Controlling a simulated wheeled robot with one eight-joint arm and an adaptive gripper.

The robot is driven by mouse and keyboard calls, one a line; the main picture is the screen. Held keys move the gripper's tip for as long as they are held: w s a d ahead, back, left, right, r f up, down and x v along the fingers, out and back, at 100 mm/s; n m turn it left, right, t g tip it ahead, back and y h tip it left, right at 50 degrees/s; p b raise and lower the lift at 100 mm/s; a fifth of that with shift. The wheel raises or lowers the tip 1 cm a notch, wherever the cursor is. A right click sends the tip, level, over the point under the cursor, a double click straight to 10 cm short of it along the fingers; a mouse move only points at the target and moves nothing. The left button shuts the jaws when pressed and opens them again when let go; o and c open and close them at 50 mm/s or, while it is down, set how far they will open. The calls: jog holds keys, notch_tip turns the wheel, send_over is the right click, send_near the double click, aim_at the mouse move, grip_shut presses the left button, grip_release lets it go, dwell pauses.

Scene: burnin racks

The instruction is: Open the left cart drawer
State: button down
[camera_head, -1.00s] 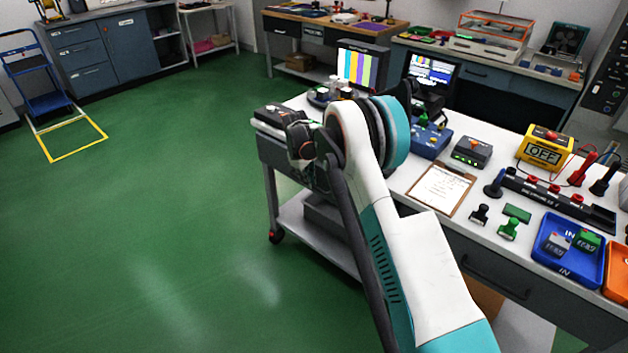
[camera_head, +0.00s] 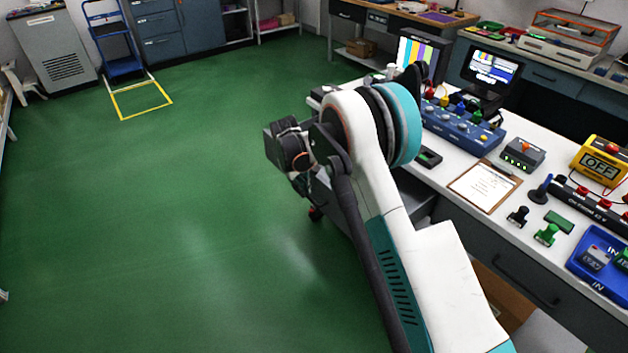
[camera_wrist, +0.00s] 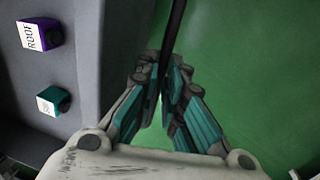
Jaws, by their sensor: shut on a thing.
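In the wrist view, my gripper (camera_wrist: 165,88) is shut on a thin dark bar, the drawer handle (camera_wrist: 176,32). Left of it is the grey drawer (camera_wrist: 92,75), pulled open enough to show its inside. A purple-sided block marked ROOF (camera_wrist: 40,35) and a teal block (camera_wrist: 53,100) lie in it. In the head view, my arm covers most of the cart's left front, and the fingers and handle are hidden behind it.
The white worktop holds a blue box (camera_head: 460,128), a clipboard (camera_head: 484,187) and stamps (camera_head: 547,233). Another drawer front with a dark handle (camera_head: 510,282) is below, at the right. Green floor (camera_head: 190,220) is clear to the left.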

jog(key=shift+s+a, duration=0.5)
jog(key=shift+a, duration=0.2)
jog(key=c, duration=1.7)
grip_release()
jog(key=r, duration=0.4)
jog(key=s+a+r, duration=0.1)
jog(key=r, duration=0.2)
jog(key=a+r, duration=0.1)
jog(key=r, duration=0.3)
jog(key=shift+s+r, duration=0.15)
jog(key=shift+r, duration=0.2)
jog(key=shift+d, duration=0.1)
